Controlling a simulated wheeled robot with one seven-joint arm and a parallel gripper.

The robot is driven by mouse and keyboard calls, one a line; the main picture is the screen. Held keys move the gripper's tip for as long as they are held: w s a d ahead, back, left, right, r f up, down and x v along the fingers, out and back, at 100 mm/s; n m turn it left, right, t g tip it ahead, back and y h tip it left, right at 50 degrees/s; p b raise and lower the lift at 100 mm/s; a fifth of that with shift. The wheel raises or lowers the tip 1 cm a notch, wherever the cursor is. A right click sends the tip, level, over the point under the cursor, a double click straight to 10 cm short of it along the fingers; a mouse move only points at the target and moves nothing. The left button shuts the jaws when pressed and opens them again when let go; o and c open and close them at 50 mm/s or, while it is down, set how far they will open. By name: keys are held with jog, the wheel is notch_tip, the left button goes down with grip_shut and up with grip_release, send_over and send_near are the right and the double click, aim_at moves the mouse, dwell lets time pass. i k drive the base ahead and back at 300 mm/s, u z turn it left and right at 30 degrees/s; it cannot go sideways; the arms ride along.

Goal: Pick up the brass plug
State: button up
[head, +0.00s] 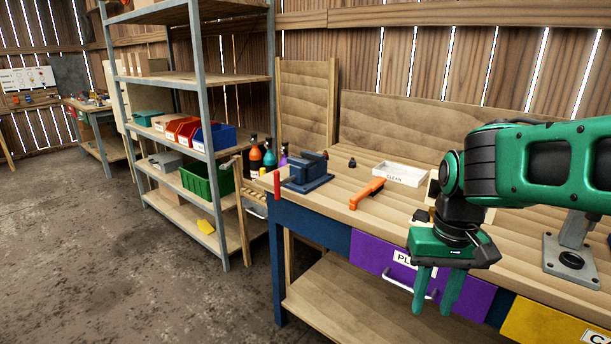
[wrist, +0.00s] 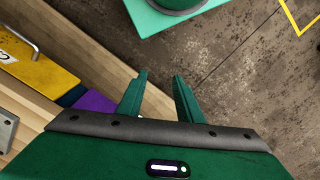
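I cannot make out a brass plug in either view. My gripper (head: 436,312) hangs with its fingers pointing down in front of the bench, before the purple drawer (head: 372,257). The drawer looks shut; its label is partly hidden by my gripper and starts with "PL". In the wrist view my gripper (wrist: 160,82) has its two green fingers apart with nothing between them, above the bare floor. A small dark and yellow item (head: 422,215) lies on the bench behind my gripper, partly hidden and too small to identify.
The wooden bench holds a blue vise (head: 308,172), an orange tool (head: 367,193) and a white tray (head: 400,174) marked "CLEAN". A yellow drawer (head: 545,322) is right of the purple one. A metal shelf (head: 205,150) with bins stands left. Open floor (head: 120,270) lies at left.

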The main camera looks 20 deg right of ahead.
aim_at(432, 209)
jog(key=z, duration=1.35)
